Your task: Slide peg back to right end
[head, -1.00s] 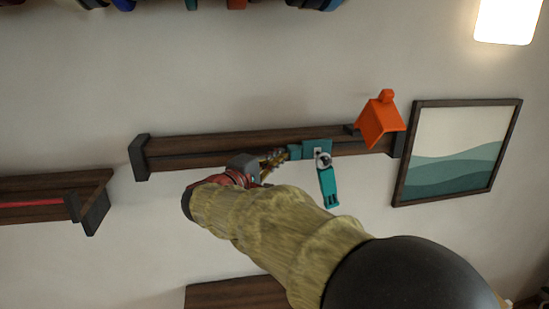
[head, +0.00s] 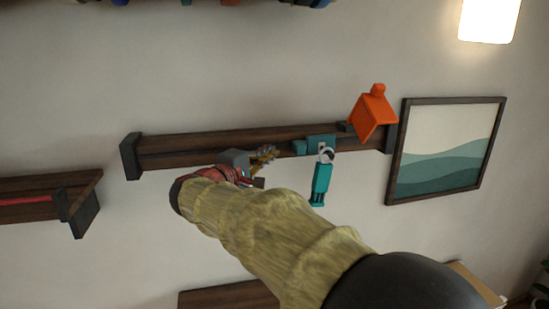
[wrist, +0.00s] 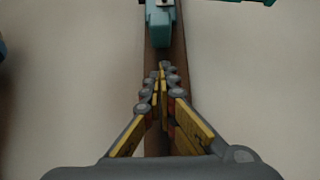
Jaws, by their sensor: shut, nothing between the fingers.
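The teal peg (head: 318,145) sits on the dark wooden rail (head: 210,148) on the wall, close to the rail's right end. A teal tag (head: 321,183) hangs below it from a ring. In the wrist view the peg's block (wrist: 161,28) is at the top, over the rail (wrist: 180,58). My gripper (head: 270,155) is left of the peg in the head view, with a gap between them. In the wrist view my gripper (wrist: 163,72) is shut and empty, its fingertips pointing along the rail toward the peg.
An orange house-shaped piece (head: 373,112) is at the rail's right end, near the dark end block (head: 391,138). A framed picture (head: 446,150) hangs to the right. Another rail (head: 30,190) with a red strip is at the lower left.

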